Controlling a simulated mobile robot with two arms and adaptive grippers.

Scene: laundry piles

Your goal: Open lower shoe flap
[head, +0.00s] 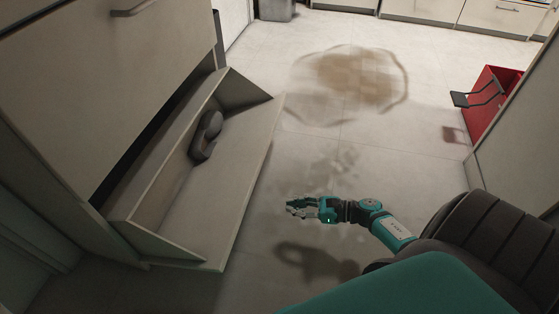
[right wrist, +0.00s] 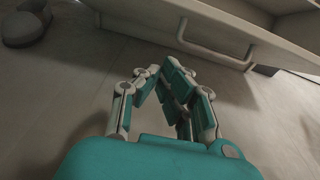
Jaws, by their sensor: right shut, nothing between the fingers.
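The lower shoe flap (head: 225,185) of the pale cabinet at the left is tilted out and open in the head view. A dark grey shoe (head: 206,136) lies inside it. My right gripper (head: 296,207) is over the floor, to the right of the flap and apart from it. In the right wrist view its fingers (right wrist: 160,72) are closed together with nothing between them. That view also shows a bar handle (right wrist: 215,52) on a pale panel beyond the fingers, and a shoe (right wrist: 24,24) at the top left. My left gripper is out of view.
The cabinet's upper front (head: 105,75) is shut above the flap. A red box (head: 488,100) stands at the right, by a pale panel. A brownish stain (head: 350,80) marks the floor. The floor between the flap and my arm is clear.

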